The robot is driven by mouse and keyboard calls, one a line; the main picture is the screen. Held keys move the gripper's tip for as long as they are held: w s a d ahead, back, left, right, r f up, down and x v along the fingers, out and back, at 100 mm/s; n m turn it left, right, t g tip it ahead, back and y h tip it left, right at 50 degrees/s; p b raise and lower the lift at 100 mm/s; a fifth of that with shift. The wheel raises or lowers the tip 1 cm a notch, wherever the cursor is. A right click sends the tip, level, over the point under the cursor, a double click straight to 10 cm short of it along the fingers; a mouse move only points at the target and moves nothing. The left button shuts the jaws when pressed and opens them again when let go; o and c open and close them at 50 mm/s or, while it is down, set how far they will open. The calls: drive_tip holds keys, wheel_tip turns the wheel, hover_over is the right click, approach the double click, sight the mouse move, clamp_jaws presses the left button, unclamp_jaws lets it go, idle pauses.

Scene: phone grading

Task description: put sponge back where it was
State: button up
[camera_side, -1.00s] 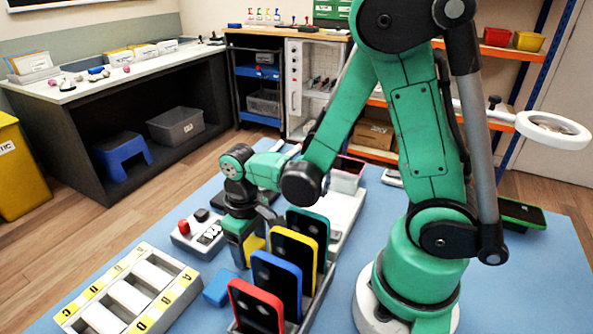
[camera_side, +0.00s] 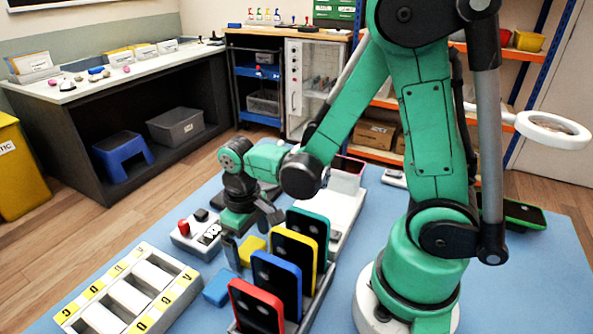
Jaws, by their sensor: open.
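The yellow sponge-like block (camera_side: 253,250) rests low on the work surface, just left of the upright phones. My gripper (camera_side: 251,234) is open above it, with one finger to the left of the block and the other toward its upper right. The gripper looks empty and the block's top is clear of it. A blue block (camera_side: 221,287) lies on the blue mat (camera_side: 540,290) just in front and to the left. I cannot tell what lies directly under the yellow block.
A rack holds red (camera_side: 256,307), blue (camera_side: 277,284), yellow (camera_side: 294,258) and teal (camera_side: 310,232) phones upright, close to my gripper. A lettered tray (camera_side: 128,297) stands at front left. A control box with a red button (camera_side: 184,227) is behind.

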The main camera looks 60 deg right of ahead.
sight(251, 247)
wheel_tip(251, 247, up, 12)
drive_tip(key=d+t, duration=0.1)
drive_tip(key=t, duration=0.6)
idle(0.4)
